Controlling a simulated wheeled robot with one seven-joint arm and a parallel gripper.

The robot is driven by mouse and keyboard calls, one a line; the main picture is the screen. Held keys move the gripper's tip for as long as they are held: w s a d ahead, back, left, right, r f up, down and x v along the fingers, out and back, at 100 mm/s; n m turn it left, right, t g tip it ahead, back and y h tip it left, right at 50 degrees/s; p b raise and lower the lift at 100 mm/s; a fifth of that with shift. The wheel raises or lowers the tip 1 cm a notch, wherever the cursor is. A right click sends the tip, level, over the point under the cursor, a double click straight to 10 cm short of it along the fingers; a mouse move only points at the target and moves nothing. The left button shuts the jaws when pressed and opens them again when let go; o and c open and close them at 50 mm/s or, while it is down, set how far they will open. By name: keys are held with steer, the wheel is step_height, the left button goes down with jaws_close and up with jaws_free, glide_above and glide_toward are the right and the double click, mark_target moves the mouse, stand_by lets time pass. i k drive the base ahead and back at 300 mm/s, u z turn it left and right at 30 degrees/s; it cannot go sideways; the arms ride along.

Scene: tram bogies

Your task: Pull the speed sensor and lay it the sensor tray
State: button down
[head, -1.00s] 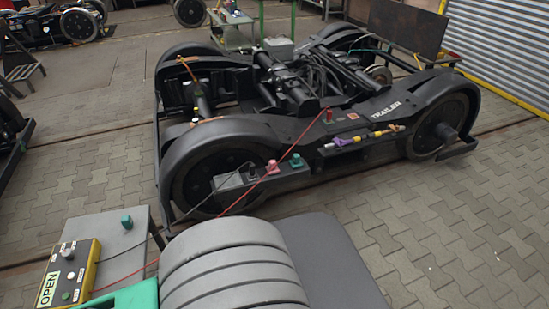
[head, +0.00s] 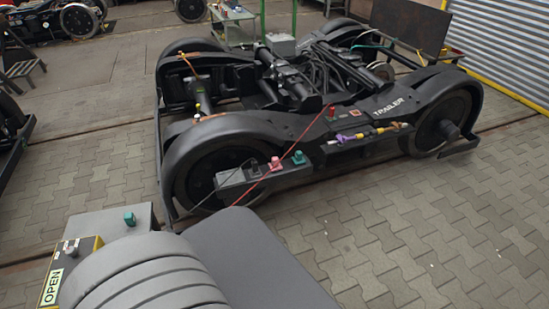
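A black bogie (head: 390,109) lettered TRAILER stands at the centre. On its near side a grey box (head: 232,190) carries a black, a pink-red and a teal plug (head: 299,158). A slim purple and yellow part (head: 348,138) lies along the frame to the right of it. I cannot tell which part is the speed sensor, and I cannot make out a sensor tray. My ribbed grey arm fills the bottom left to centre. My gripper is not in view.
A grey stand (head: 103,226) at lower left bears a teal plug (head: 129,219) and a yellow-black control box (head: 57,277) marked OPEN, partly behind my arm. A red cable (head: 285,153) crosses the bogie's near side. Paving (head: 400,235) at right is clear.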

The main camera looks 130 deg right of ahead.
mark_target(299, 156)
steer(key=z, duration=0.05)
steer(key=i, duration=0.6)
steer(key=z, duration=5.15)
steer(key=i, duration=3.1)
steer(key=z, duration=0.05)
